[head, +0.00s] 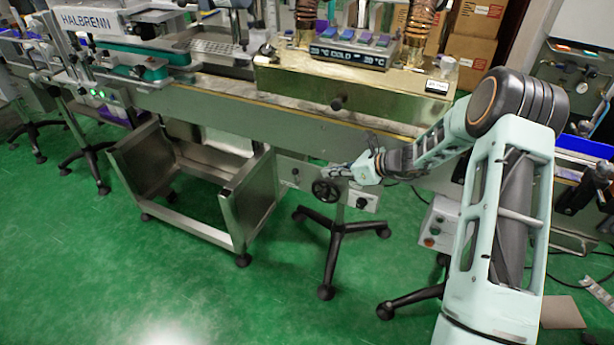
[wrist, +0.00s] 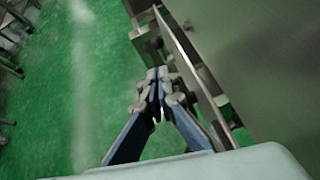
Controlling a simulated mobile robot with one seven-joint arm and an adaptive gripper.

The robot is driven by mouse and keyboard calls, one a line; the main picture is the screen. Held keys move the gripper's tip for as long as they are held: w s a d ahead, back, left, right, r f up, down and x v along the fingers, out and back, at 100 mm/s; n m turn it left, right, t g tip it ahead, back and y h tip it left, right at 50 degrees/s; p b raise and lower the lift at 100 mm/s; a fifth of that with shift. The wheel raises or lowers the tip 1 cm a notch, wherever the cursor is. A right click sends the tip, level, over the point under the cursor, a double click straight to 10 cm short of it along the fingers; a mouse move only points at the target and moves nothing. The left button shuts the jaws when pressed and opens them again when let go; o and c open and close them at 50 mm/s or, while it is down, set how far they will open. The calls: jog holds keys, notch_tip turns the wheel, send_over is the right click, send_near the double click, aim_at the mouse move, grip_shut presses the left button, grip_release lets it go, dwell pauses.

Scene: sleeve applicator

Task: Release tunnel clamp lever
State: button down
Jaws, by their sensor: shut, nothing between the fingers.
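My gripper (head: 326,172) reaches in from the right, in front of the stand under the conveyor and just above a black handwheel (head: 325,191). In the wrist view its two fingertips (wrist: 157,76) are together, with nothing seen between them. The tips are close to a metal bracket (wrist: 147,42) beside a plate edge; I cannot tell whether they touch it. The tunnel (head: 400,88) is a brass-coloured housing on the conveyor, with a dark knob (head: 337,103) low on its front. I cannot make out a clamp lever for certain in either view.
The conveyor's side rail (head: 270,112) runs above the gripper. A control box with a dial (head: 362,201) is to the gripper's right. Stand legs (head: 333,240) spread below. The green floor in front is clear.

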jog(key=b, duration=0.1)
send_near(297, 177)
jog(key=x, duration=0.5)
jog(key=shift+a+r, duration=0.1)
